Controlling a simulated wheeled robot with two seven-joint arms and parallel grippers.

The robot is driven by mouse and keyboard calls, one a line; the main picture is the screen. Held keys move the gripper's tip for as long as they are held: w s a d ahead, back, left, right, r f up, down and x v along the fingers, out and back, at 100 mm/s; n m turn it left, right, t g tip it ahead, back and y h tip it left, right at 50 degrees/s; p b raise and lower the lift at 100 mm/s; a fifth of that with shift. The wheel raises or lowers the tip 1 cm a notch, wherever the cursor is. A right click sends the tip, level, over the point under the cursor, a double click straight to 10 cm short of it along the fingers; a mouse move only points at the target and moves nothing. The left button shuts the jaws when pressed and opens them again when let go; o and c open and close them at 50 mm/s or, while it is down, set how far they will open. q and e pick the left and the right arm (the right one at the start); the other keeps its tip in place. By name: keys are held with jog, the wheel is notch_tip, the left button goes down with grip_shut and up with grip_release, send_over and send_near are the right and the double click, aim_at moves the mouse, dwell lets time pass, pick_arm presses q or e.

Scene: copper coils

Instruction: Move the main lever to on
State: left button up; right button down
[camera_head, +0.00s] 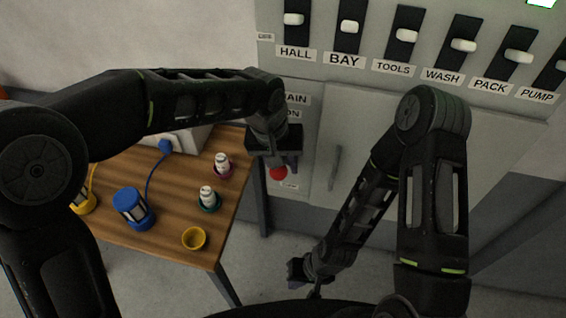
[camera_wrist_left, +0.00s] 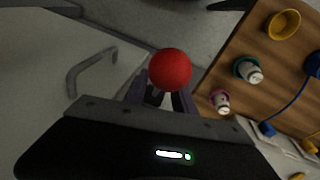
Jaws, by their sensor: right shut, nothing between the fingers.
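The main lever ends in a red ball knob (camera_head: 278,173), low on the grey cabinet front beside a partly covered label (camera_head: 294,106) reading "AIN" over "ON". A small label (camera_head: 290,186) sits just below the knob. My left gripper (camera_head: 283,160) is at the lever, right by the knob. In the left wrist view the red knob (camera_wrist_left: 170,69) covers part of the fingers, which lie on either side of the lever's stem; whether they grip it is unclear. My right gripper (camera_head: 297,270) is shut and empty, low over the floor.
A row of labelled switches (camera_head: 407,36) runs along the panel's top. A cabinet door with a handle (camera_head: 334,168) is right of the lever.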

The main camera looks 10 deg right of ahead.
pick_arm(q)
jog(key=shift+r, duration=0.1)
jog(key=shift+r, duration=0.3)
jog(key=b+v, duration=0.1)
jog(key=v, duration=0.6)
jog(key=shift+b, duration=0.35)
jog(key=shift+a, duration=0.15)
